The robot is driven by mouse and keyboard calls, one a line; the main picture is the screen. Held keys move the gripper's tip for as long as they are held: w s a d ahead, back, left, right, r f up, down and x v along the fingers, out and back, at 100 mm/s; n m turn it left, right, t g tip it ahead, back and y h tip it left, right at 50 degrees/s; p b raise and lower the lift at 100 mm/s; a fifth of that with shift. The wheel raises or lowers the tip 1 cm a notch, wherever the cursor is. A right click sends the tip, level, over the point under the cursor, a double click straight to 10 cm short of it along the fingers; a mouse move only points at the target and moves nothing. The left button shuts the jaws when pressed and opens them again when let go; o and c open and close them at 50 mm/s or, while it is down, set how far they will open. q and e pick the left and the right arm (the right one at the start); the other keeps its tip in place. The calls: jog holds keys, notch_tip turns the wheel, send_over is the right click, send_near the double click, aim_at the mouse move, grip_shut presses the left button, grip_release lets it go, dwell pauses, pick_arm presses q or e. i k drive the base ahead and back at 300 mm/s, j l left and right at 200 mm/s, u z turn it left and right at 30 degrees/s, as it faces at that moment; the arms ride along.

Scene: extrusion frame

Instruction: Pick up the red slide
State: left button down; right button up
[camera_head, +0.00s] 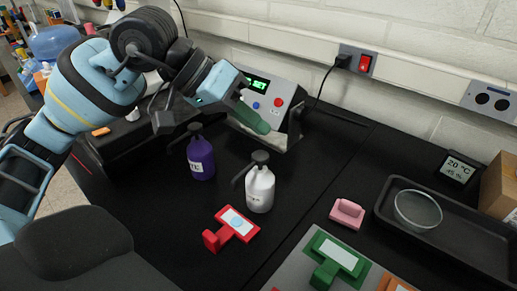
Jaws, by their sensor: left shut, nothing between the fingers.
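The red slide (247,233) lies flat on the black bench, near the lower middle of the head view. It has a red frame, a pale label with a light blue spot, and a raised red tab at its left end. My left gripper (257,123) is shut and empty, its green tip in front of the grey control box. It is beyond the red slide, above the white bottle in the picture, and clear of the slide. My right gripper is not in view.
A white pump bottle (260,190) stands just behind the slide, a purple one (201,160) to its left. The control box (277,104) stands at the back. A grey mat (293,262) with a green slide (336,258), a pink block (347,212) and a black tray (455,241) are right.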

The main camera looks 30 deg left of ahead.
aim_at(234, 224)
jog(key=k, duration=1)
